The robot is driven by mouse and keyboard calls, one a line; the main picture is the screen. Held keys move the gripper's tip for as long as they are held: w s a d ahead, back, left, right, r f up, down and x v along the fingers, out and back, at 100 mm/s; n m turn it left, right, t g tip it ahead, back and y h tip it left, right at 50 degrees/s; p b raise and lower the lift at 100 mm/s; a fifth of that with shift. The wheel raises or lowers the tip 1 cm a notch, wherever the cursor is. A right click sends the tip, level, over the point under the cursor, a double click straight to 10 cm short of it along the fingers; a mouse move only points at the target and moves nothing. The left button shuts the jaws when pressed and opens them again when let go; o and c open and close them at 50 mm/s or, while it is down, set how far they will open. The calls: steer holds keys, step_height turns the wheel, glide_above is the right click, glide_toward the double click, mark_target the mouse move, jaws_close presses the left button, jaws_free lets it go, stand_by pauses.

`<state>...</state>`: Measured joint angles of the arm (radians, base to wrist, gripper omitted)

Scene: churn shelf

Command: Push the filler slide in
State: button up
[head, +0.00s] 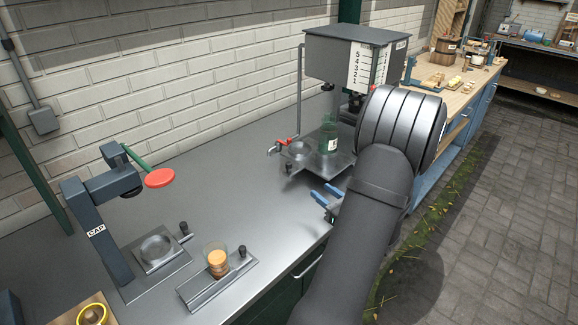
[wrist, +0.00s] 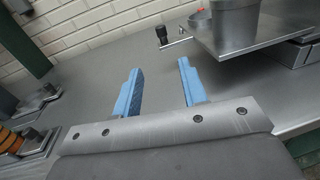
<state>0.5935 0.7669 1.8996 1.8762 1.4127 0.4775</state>
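The filler is a grey box on a post (head: 352,45) with a scale numbered 1 to 5. Below it, a metal slide plate (head: 338,173) carries a green jar (head: 328,134). In the wrist view the plate (wrist: 262,40) is at the upper right, with a grey-green cylinder (wrist: 236,18) on it. A black knob on a thin rod (wrist: 162,36) shows at the plate's left side. My gripper (head: 327,197) is open and empty, in front of the plate near the bench edge. Its blue fingers (wrist: 158,88) are apart, with bare bench beyond them. My arm hides part of the filler's right side.
A red-handled lever (head: 280,145) and round dish (head: 298,150) are left of the jar. The CAP press (head: 95,225), its round holder (head: 157,248) and a jar with amber filling (head: 217,262) stand left. The bench (head: 240,190) between is clear. A brick wall runs behind.

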mark_target(291, 167)
steer(key=x, duration=1.7)
steer(key=shift+w+f, duration=0.1)
steer(key=shift+w, duration=0.1)
jaws_close()
